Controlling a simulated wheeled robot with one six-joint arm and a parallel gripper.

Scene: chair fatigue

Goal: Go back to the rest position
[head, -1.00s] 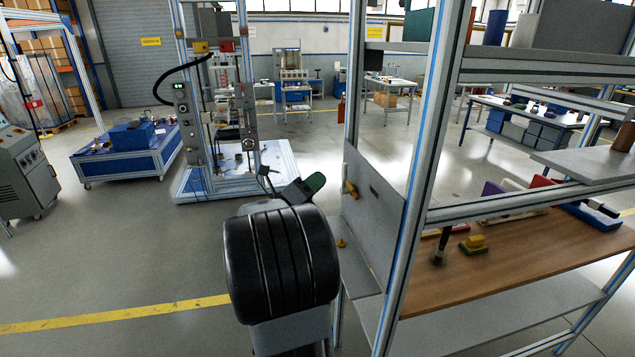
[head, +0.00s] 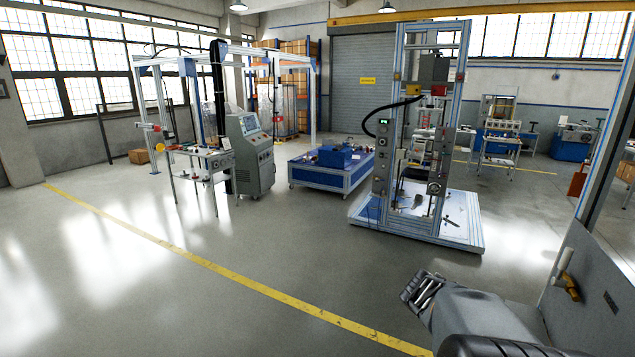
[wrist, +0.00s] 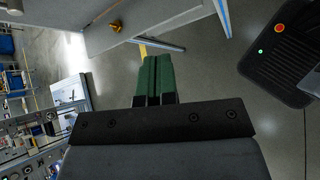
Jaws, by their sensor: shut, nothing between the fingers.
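My gripper (head: 424,292) shows low at the right of centre in the head view, at the end of my arm. It is clear of the surfaces around it and holds nothing. In the wrist view the two green fingers of my gripper (wrist: 157,68) lie side by side, closed together, with nothing between them. They point over the grey floor, below a grey panel (wrist: 180,20).
The grey side panel (head: 590,290) with a yellow handle (head: 568,277) stands close on the right. A tall test frame (head: 430,130), a blue cart (head: 330,172) and a grey console (head: 250,155) stand farther off. The floor at left, crossed by a yellow line (head: 250,284), is free.

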